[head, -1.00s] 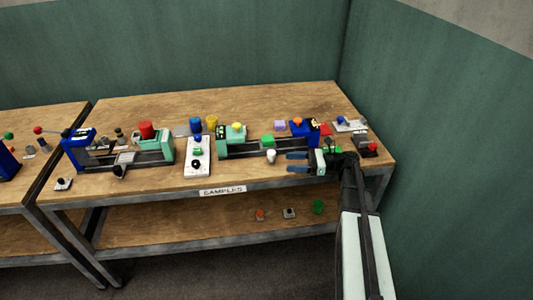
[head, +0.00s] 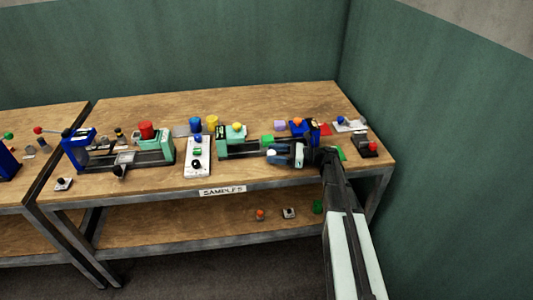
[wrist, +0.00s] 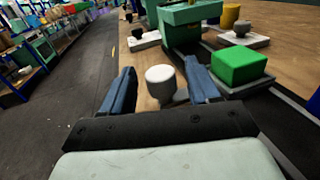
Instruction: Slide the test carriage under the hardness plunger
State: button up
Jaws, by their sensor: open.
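The test carriage is a grey plate (wrist: 240,83) bearing a green block (wrist: 234,66), which also shows in the head view (head: 267,139). I cannot tell which housing holds the hardness plunger. A white round knob (wrist: 160,80) stands at the carriage's near side. My gripper (head: 273,153) is open, its blue fingers on either side of the knob in the wrist view (wrist: 160,70). Contact is not clear.
A white panel (head: 198,170) with buttons lies between the presses. A small device with a red knob (head: 372,147) stands at the right. The bench front has a narrow clear strip.

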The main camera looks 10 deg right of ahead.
jog(key=shift+x, duration=1.65)
grip_shut()
